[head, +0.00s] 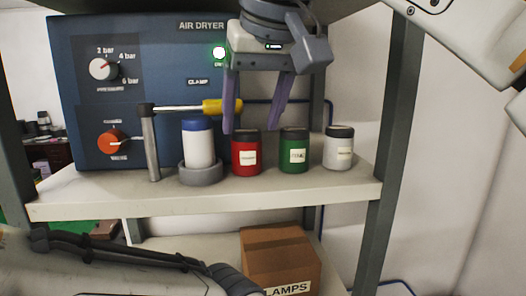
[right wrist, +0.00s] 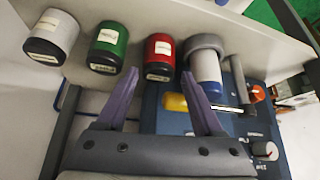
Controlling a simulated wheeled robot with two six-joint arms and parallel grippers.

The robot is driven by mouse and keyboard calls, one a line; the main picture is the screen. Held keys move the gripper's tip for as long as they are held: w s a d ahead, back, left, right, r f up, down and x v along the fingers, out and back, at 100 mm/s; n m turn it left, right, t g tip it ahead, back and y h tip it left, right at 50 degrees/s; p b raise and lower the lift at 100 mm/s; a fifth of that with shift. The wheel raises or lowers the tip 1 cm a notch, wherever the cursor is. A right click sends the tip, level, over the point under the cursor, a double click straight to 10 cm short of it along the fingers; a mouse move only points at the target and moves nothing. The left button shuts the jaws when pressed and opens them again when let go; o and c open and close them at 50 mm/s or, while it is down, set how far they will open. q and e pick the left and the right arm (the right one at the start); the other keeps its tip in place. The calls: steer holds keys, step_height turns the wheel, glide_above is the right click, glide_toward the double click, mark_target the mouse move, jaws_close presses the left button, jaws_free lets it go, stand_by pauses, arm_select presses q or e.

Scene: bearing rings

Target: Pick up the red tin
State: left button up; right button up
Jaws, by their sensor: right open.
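The red tin (head: 246,157), with a black lid and a white label, stands upright on the shelf between a white bottle and a green tin. My right gripper (head: 252,129) points down, open and empty, with its purple fingertips at about the height of the red tin's lid. In the right wrist view the red tin (right wrist: 160,50) lies just beyond and between the fingertips (right wrist: 158,74). The fingers do not appear to touch it; their exact depth is unclear. My left arm crosses the lower left of the head view, but its gripper is out of frame.
The green tin (head: 294,152) and a grey tin (head: 339,150) stand to the right. The white bottle (head: 199,150) sits in a grey ring holder (head: 200,175). A yellow-tipped rod (head: 180,108) on a post and the blue air dryer (head: 130,60) are close by. A cardboard box (head: 280,255) is below.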

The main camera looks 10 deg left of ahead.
mark_target(250, 133)
steer(key=shift+x, duration=0.95)
steer(key=shift+p+x, duration=0.5)
steer(key=shift+x, duration=2.1)
jaws_close()
steer(key=shift+r, duration=0.1)
steer(key=shift+r+b, duration=0.1)
steer(key=shift+b, duration=0.25)
steer(key=shift+s+d+b, duration=0.1)
steer(key=shift+b, duration=0.2)
steer(key=s+d+b, duration=0.4)
steer(key=s, duration=0.4)
steer(key=s+d+b, duration=0.3)
steer(key=s, duration=0.4)
step_height(250, 133, down, 11)
steer(key=b, duration=1.1)
steer(key=shift+s+d, duration=0.45)
